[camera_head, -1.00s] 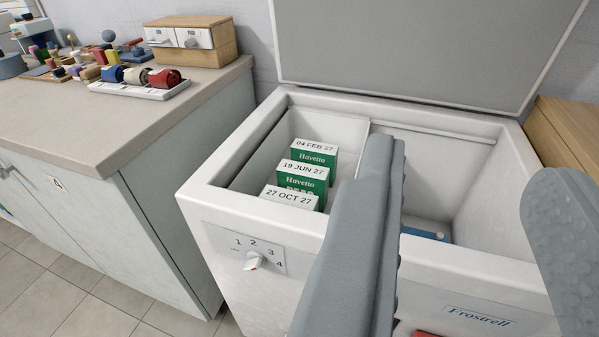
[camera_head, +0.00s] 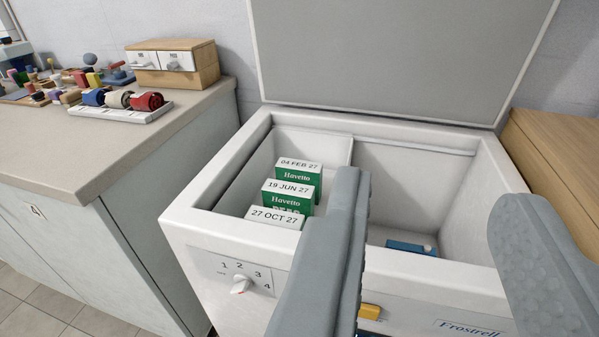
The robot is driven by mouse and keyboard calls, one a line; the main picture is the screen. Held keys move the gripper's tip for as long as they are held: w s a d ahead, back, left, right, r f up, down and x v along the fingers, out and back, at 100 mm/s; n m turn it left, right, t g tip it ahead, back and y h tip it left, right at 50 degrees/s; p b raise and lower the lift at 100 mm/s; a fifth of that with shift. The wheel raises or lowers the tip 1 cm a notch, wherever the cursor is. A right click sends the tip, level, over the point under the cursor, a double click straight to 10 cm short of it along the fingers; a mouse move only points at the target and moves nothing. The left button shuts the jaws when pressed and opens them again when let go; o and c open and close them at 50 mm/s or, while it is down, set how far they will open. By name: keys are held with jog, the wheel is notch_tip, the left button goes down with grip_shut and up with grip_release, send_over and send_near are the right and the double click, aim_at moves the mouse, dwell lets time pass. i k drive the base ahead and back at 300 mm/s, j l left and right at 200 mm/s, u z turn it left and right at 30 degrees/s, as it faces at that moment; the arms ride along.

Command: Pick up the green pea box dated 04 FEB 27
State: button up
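The green pea box dated 04 FEB 27 (camera_head: 301,176) stands at the back of a row in the left compartment of the open white chest freezer (camera_head: 190,212). The box dated 19 JUN 27 (camera_head: 288,196) stands in front of it, and the box dated 27 OCT 27 (camera_head: 275,217) stands nearest the freezer's front wall. The white tops with the dates face up. My gripper (camera_head: 430,215) is open and empty, its two grey fingers wide apart. It is in front of and to the right of the boxes, and the left finger hides part of the freezer's front and inside.
A blue item (camera_head: 408,247) lies low in the right compartment. The raised lid (camera_head: 395,60) stands behind the freezer. A counter (camera_head: 120,150) with a tray of rolls (camera_head: 120,105) is at left, and a wooden surface (camera_head: 560,150) at right. A dial (camera_head: 240,285) is on the front.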

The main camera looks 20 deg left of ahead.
aim_at(305, 172)
jog(key=i+j, duration=0.75)
jog(key=j, duration=0.15)
